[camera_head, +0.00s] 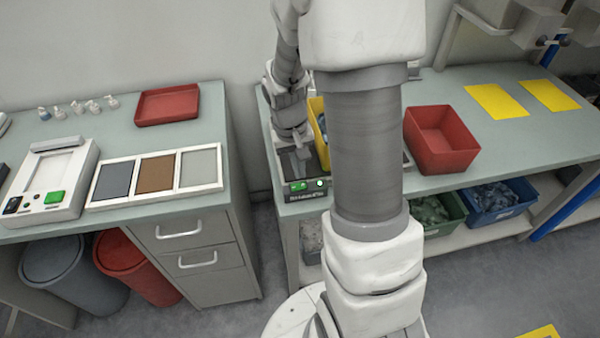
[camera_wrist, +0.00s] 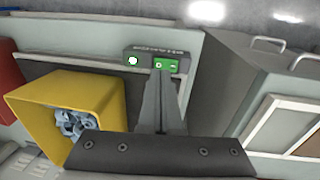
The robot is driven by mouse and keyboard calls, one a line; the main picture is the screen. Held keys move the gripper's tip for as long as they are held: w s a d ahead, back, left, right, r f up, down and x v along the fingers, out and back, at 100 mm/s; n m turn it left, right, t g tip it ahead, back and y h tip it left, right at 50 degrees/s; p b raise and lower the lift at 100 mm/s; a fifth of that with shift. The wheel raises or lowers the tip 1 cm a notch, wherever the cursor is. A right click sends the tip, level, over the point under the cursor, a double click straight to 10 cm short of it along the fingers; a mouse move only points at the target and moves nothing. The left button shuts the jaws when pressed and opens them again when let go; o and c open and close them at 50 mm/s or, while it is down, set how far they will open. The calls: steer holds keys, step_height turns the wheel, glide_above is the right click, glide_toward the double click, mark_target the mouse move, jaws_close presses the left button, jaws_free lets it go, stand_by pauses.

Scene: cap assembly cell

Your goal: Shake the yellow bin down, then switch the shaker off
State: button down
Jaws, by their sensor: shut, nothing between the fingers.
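In the head view only a strip of the yellow bin (camera_head: 317,108) shows; my arm hides the rest. The shaker's control box (camera_head: 292,192) has a green rocker switch (camera_head: 300,186) and a small round lamp (camera_head: 320,182). The wrist view also shows the switch (camera_wrist: 168,65) and the lamp (camera_wrist: 133,61), which looks bright with a green rim. My gripper (camera_wrist: 160,76) is shut and empty, its fingertips close to the switch; I cannot tell whether they touch it.
A red bin (camera_head: 441,140) stands right of my arm. Yellow mats (camera_head: 497,101) lie further right. Blue and green bins sit on the shelf below. The left bench holds a red tray (camera_head: 167,106), a three-part tray (camera_head: 157,174) and a white device (camera_head: 50,180). A gap separates the benches.

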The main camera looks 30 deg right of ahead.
mark_target(303, 187)
step_height(303, 187, up, 10)
steer(key=p, duration=0.1)
steer(key=shift+a, duration=0.2)
steer(key=shift+w, duration=0.1)
steer(key=b, duration=0.4)
steer(key=shift+a, duration=0.4)
steer(key=shift+r, duration=0.1)
steer(key=f+b, duration=0.1)
steer(key=f, duration=0.3)
steer(key=d+f+b, duration=0.1)
steer(key=f+b, duration=0.1)
steer(key=f, duration=0.3)
steer(key=f+b, duration=0.1)
steer(key=f, duration=0.4)
steer(key=shift+s+d, duration=0.25)
steer(key=shift+d, duration=0.05)
